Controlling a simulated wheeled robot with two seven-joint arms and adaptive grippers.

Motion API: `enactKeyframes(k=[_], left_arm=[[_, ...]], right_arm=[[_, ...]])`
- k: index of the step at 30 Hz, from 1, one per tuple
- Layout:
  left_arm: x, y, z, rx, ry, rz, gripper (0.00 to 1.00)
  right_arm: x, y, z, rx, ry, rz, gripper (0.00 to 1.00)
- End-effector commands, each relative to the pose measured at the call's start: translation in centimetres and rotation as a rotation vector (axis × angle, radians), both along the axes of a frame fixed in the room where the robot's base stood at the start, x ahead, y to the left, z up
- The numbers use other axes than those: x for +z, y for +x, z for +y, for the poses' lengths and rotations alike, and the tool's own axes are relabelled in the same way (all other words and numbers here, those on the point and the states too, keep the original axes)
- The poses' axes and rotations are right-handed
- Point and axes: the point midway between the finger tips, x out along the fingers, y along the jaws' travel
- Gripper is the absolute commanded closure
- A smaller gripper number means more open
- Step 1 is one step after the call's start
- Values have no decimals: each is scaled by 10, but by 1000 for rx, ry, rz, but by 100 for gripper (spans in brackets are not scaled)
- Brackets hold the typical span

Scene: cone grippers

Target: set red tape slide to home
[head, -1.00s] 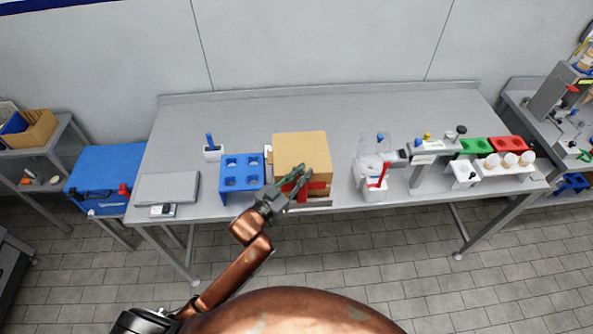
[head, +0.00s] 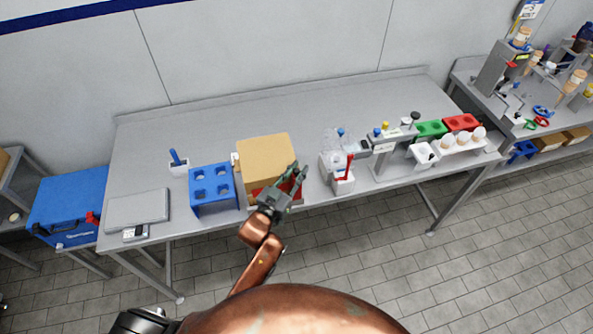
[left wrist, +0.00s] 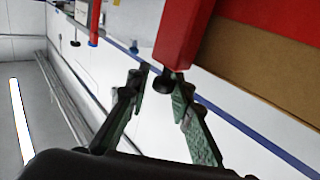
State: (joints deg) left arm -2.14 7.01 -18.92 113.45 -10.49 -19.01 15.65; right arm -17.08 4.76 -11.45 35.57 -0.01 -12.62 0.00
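A cardboard box (head: 265,158) stands near the table's front edge. The red tape slide (head: 294,189) shows along its front, partly hidden behind my left gripper (head: 298,177). In the left wrist view, the red slide (left wrist: 187,32) hangs in from the top, with a dark round knob (left wrist: 168,78) at its lower end. The brown box (left wrist: 265,65) is to its right. My left gripper (left wrist: 156,78) is open. The knob shows close to and between its fingertips; I cannot tell whether they touch. My right gripper is not in view.
A blue rack (head: 212,205) stands just left of the box. To the right are a white holder with a red-handled item (head: 344,182) and a grey stand (head: 385,165). A grey flat case (head: 137,208) lies at the left. The table behind the box is clear.

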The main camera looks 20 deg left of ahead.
Motion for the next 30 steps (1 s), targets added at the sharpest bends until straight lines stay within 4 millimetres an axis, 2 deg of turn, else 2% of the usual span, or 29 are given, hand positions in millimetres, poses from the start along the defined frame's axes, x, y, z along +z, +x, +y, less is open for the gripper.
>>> enactKeyframes(k=[5,16,20,30], left_arm=[[0,0,0,0,-1,0,67],[-1,-7,3,2,1,2,67],[-1,-25,8,2,1,2,67],[-1,-92,26,1,0,3,67]], right_arm=[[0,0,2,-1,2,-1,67],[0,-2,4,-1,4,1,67],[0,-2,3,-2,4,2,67],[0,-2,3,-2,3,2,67]])
